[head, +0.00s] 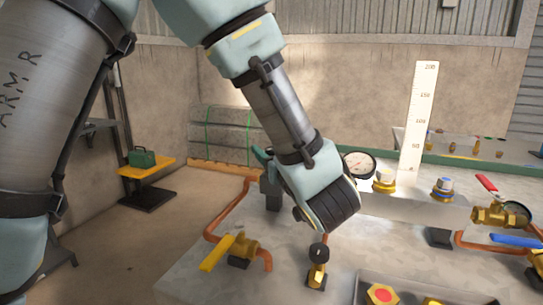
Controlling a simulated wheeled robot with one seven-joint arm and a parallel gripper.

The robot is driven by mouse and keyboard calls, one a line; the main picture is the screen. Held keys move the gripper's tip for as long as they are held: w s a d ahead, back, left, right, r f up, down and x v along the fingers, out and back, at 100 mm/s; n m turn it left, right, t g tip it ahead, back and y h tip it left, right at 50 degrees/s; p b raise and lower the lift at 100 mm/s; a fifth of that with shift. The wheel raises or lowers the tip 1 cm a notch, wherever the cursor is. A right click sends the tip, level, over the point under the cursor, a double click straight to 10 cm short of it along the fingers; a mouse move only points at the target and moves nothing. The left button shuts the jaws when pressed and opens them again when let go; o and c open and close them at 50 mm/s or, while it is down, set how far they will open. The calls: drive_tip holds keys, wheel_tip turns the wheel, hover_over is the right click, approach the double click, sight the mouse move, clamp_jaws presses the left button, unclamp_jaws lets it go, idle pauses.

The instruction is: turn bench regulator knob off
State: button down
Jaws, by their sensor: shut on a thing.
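My arm reaches down over the grey bench (190,283). My gripper (271,200) shows only in part, as a dark grey piece at the left of my bulky black wrist. It is shut at bench height behind the wrist, where the copper pipe ends. The regulator knob between the jaws is hidden from this view, so its angle cannot be read. A round white-faced gauge (358,163) stands just right of the wrist.
A brass valve with a yellow lever (215,252) is at front left. A small brass fitting with a black round top (318,252) stands just below my wrist. Red-lever (487,184) and blue-lever (515,241) valves are at right. A white ruler (420,115) stands behind.

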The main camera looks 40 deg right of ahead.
drive_tip(key=shift+r+n+y, duration=0.1)
drive_tip(key=shift+n+y, duration=0.4)
drive_tip(key=shift+y, duration=0.2)
drive_tip(key=shift+w+a+r, duration=0.1)
drive_tip(key=shift+c, duration=1.8)
unclamp_jaws()
drive_tip(key=s+a+b, duration=0.1)
drive_tip(key=s+b, duration=0.1)
drive_tip(key=s, duration=0.8)
drive_tip(key=shift+s+a, duration=0.35)
